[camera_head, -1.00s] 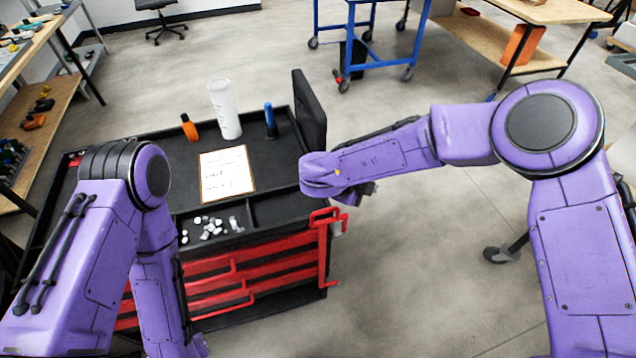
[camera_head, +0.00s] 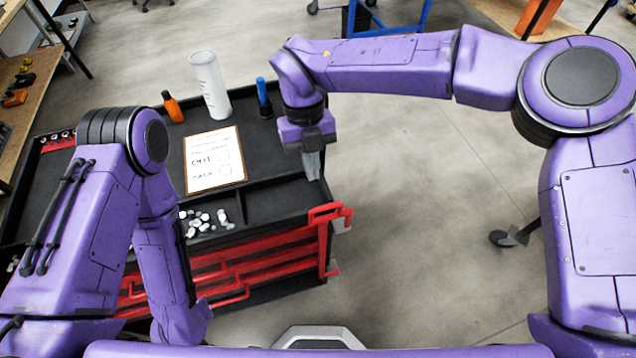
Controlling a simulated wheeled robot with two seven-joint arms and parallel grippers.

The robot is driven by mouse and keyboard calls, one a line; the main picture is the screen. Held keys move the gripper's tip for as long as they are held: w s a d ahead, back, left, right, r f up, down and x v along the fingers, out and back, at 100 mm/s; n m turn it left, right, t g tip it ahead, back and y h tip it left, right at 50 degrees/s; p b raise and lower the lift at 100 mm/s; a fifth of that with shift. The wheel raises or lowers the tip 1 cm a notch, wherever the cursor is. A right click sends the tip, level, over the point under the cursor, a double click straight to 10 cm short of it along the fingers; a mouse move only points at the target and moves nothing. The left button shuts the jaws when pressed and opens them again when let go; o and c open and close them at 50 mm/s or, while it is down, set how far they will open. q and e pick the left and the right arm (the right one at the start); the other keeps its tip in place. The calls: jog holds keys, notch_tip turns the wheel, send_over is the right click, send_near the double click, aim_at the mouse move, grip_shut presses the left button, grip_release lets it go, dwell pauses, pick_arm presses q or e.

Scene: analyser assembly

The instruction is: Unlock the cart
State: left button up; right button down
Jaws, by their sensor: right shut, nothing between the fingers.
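The cart has a black tray top (camera_head: 275,203) and red drawers (camera_head: 255,262) in its front. A red bar (camera_head: 323,243) stands upright at the cart's right front corner, with a bracket at its top that sticks out to the right. My right gripper (camera_head: 312,168) points down over the right side of the cart top, behind and above the red bar and apart from it. Its fingers are shut and empty. My left arm hangs in front of the cart's left side, and its gripper fingers do not show.
On the cart top are a clipboard (camera_head: 214,160), a white cylinder (camera_head: 210,85), an orange bottle (camera_head: 173,107), a blue-topped item (camera_head: 263,97) and small white pieces (camera_head: 205,221) in a front compartment.

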jog(key=s, duration=0.1)
jog(key=s+d+f, duration=0.1)
jog(key=s+p, duration=0.1)
jog(key=s, duration=0.1)
jog(key=shift+d+f, duration=0.15)
jog(key=shift+f, duration=0.25)
